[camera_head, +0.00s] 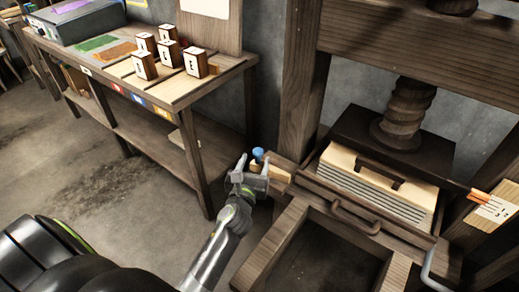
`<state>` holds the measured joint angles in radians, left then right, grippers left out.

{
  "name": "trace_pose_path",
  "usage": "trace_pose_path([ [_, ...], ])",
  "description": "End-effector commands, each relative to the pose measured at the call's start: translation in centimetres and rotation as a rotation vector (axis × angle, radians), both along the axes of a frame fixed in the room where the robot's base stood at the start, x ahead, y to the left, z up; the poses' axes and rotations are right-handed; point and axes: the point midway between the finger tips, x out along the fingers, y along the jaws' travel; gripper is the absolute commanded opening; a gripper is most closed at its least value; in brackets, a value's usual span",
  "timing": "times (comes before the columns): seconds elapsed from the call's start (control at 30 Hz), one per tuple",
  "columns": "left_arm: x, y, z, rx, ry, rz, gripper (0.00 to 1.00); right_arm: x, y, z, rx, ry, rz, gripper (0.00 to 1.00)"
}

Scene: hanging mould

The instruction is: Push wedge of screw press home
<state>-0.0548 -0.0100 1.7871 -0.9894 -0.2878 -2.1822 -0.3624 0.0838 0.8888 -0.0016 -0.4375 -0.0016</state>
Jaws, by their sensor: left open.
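The screw press stands at the right, with a dark wooden screw (406,108) coming down onto a dark platen (350,130). Under it lies a pale block with a dark handle (380,172) over a stack of grey layers (365,192). A small light wooden piece (279,174), which looks like the wedge, sits at the left side of the press. A blue knob (257,154) shows just above it. My left gripper (251,172) is open at the outer left end of this piece; I cannot tell whether they touch. My right gripper is out of view.
A wooden bench (190,95) with several marked blocks (168,53) stands at the upper left. A frame with a metal handle (354,217) juts out before the press. A pale board with orange-tipped sticks (495,205) is at the right. Concrete floor is open at left.

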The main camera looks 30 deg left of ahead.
Motion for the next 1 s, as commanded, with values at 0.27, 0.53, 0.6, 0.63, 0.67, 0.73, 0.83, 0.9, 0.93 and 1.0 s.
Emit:
trace_pose_path([
  [0.27,4.6,1.2,-0.1,0.001,-0.002,-0.001,0.52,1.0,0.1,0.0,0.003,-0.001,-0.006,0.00],
  [0.53,6.3,1.6,0.0,0.000,0.000,0.001,0.52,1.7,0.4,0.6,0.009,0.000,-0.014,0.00],
  [0.6,6.3,1.7,0.0,-0.001,0.000,0.001,0.52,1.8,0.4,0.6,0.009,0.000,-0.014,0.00],
  [0.63,6.4,1.7,0.0,-0.001,0.000,0.001,0.52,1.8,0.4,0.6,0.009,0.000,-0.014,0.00],
  [0.67,6.3,1.7,0.0,-0.001,0.000,0.001,0.52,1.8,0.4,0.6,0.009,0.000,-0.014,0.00],
  [0.73,6.3,1.7,0.0,-0.001,0.000,0.000,0.52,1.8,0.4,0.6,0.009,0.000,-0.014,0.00],
  [0.83,6.3,1.7,0.0,-0.001,0.000,0.000,0.46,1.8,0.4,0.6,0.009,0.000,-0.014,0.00],
  [0.9,6.3,1.7,0.0,-0.001,0.000,0.000,0.37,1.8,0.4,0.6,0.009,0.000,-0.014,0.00],
  [0.93,6.3,1.7,0.0,-0.001,0.000,0.000,0.33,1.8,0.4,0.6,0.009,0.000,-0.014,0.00],
  [1.0,6.3,1.7,0.0,-0.001,0.000,0.000,0.24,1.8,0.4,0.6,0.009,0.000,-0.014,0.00],
])
